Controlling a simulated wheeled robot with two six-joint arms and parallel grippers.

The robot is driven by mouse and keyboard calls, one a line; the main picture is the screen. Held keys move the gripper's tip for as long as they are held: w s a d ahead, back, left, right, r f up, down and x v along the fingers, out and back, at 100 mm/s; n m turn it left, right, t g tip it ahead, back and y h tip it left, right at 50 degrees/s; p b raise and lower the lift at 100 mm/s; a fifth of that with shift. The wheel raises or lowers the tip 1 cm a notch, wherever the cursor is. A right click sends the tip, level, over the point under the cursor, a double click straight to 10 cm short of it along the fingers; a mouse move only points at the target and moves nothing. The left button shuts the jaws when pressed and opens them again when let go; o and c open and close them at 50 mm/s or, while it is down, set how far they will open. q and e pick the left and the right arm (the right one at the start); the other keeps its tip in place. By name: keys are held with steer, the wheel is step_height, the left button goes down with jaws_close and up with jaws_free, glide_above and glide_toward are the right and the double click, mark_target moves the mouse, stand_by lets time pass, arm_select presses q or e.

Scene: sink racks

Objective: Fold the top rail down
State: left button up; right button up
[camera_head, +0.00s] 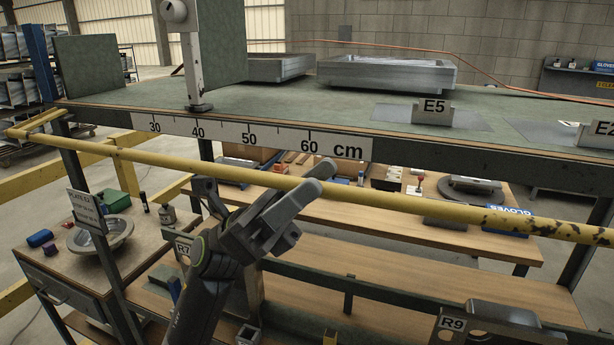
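The top rail (420,206) is a long yellow bar with chipped paint toward its right end. It runs across the picture just below the front edge of the green bench top, from a bent bracket end (38,122) at the left to the right edge. My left gripper (306,203) comes up from below, in front of the rail's middle. Its fingers are apart; the upper finger overlaps the rail in the picture, and I cannot tell whether it touches. The lower finger is below the rail, and nothing shows between them. My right gripper is not in view.
The bench top (330,105) carries metal trays (385,74), a white post (190,60) and an E5 sign (432,112). A centimetre ruler (250,136) is on its front edge. Lower wooden shelves (400,235) lie behind the rail. A side table (130,235) stands at left.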

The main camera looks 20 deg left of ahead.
arm_select(q)
jaws_close()
stand_by(0.3)
steer(key=shift+r, duration=1.15)
jaws_free()
